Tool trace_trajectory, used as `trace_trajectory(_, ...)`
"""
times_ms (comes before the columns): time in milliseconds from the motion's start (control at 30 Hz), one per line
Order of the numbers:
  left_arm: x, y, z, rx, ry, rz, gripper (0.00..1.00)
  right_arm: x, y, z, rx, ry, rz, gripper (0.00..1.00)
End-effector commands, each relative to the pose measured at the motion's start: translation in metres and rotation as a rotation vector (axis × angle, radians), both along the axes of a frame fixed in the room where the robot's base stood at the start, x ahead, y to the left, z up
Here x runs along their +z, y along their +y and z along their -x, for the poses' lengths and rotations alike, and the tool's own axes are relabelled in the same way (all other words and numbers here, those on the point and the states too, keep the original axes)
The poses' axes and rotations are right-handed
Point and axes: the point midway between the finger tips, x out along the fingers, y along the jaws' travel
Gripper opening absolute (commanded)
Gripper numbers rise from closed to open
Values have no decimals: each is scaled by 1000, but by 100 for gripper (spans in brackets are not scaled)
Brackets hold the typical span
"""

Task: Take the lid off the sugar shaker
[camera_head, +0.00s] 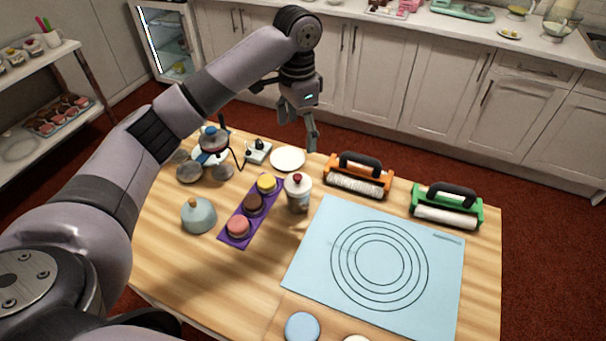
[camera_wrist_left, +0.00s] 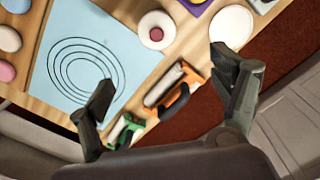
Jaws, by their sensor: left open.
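The sugar shaker (camera_head: 299,203) looks like a pale jar standing upright on the wooden table, between the purple tray and the blue mat. Its white lid with a red knob (camera_head: 297,180) is on top. In the left wrist view the lid (camera_wrist_left: 157,30) shows from above as a white disc with a dark red centre, near the top edge. My left gripper (camera_head: 298,133) is open and empty, above and beyond the shaker near the table's far edge, apart from it. Its two fingers are spread wide in the wrist view (camera_wrist_left: 163,85). My right gripper is not in view.
A purple tray (camera_head: 222,238) with several round cakes lies left of the shaker. A white plate (camera_head: 288,158) is behind it. Orange (camera_head: 358,176) and green (camera_head: 446,206) rollers stand right. A blue mat (camera_head: 310,270) covers the right front. A grey-blue dome (camera_head: 198,215) stands left.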

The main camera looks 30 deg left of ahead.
Motion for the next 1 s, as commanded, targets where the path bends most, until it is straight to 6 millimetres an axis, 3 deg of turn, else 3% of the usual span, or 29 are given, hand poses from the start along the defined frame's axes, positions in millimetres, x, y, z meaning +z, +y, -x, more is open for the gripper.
trace_trajectory(333,-75,1,2,1,5,-3,84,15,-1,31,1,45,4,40)
trace_trajectory(500,-99,1,2,1,4,-1,84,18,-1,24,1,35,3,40)
trace_trajectory(700,-110,2,3,0,3,-2,84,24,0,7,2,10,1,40)
trace_trajectory(1000,-152,4,8,0,3,-1,84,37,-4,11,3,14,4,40)
